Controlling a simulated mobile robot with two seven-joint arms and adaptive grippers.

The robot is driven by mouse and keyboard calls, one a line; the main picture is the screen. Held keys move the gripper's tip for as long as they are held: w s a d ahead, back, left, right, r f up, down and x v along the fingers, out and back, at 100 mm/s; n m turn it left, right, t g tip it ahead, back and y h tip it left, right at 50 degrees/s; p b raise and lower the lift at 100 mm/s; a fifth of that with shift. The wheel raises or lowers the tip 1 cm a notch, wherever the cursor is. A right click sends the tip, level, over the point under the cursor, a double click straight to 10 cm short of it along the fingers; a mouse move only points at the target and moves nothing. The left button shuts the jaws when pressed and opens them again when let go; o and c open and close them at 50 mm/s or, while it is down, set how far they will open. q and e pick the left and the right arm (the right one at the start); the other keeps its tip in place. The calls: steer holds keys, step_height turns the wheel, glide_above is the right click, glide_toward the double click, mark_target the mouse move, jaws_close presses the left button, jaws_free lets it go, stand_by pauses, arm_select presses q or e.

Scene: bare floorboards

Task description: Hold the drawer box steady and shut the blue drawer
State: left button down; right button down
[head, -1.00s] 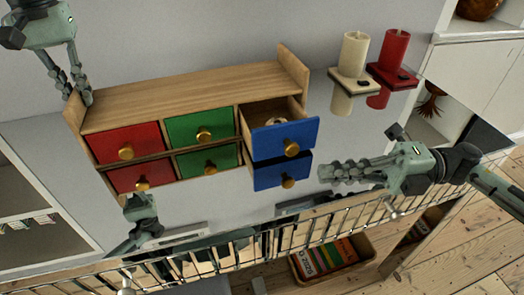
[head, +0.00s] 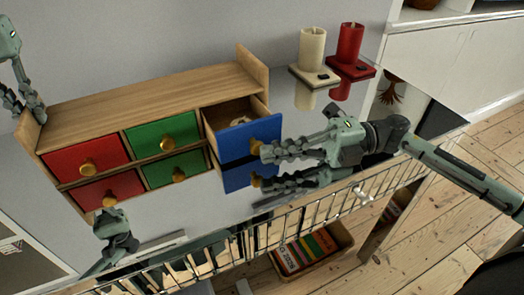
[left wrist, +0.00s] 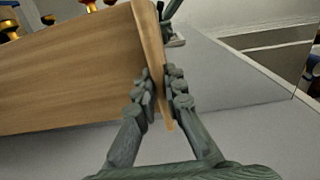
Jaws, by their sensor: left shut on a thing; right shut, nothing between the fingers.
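The wooden drawer box (head: 150,97) has red, green and blue drawers, with their reflections below in the glossy surface. The blue drawer (head: 233,139) stands partly open, with a pale object (head: 237,119) inside. The red drawer (head: 75,160) and green drawer (head: 150,139) are shut. My left gripper (head: 30,108) is shut on the raised left end panel of the box; the left wrist view shows that panel (left wrist: 149,40) between its fingers (left wrist: 162,82). My right gripper (head: 266,151) is shut and empty, fingertips at the blue drawer's knob (head: 255,146). I cannot tell whether they touch.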

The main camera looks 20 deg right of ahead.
mark_target(265, 137)
arm_select(q)
steer(key=shift+d, duration=0.1)
arm_select(e)
steer(key=w, duration=0.9)
steer(key=shift+s+a, duration=0.1)
steer(key=s, duration=0.4)
steer(key=shift+f, duration=0.1)
steer(key=v, duration=2)
arm_select(q)
steer(key=c, duration=1.5)
jaws_free()
steer(key=shift+c, duration=0.2)
